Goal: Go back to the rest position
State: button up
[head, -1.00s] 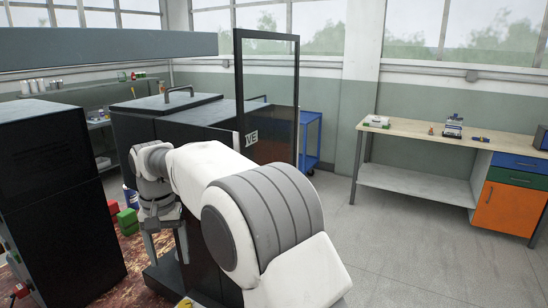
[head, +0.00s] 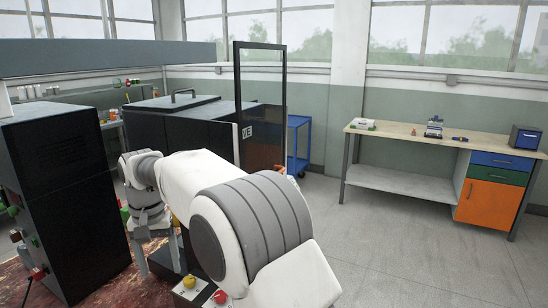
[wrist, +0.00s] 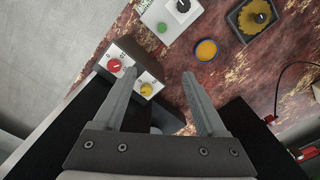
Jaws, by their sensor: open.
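My gripper (head: 158,262) hangs at the end of my bent white and grey arm in the head view, pointing down over the worn red-brown floor or surface beside the dark machine. In the wrist view my gripper (wrist: 160,78) is open, with its two grey fingers apart and nothing between them. Below and beside the left finger is a grey control box (wrist: 130,68) with a red knob and a yellow knob. It also shows in the head view (head: 198,292), close to my arm.
A black cabinet (head: 60,190) stands left. A workbench (head: 400,131) stands right, with clear floor before it.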

jog(key=s+d+r+t, duration=0.15)
jog(key=d+r, duration=0.25)
jog(key=d, duration=0.4)
jog(key=s+d+r+m, duration=0.1)
jog(key=s+d+r, duration=0.1)
jog(key=d+r, duration=0.35)
jog(key=s+d+r+t, duration=0.1)
jog(key=s+d+r, duration=0.1)
jog(key=d, duration=0.7)
jog(key=s+d+f+m+t, duration=0.1)
jog(key=s+d+f+t, duration=0.2)
jog(key=s+d, duration=1.3)
jog(key=shift+s+d+f, duration=0.2)
jog(key=shift+s+f, duration=0.15)
jog(key=shift+f, duration=0.2)
jog(key=shift+r, duration=0.1)
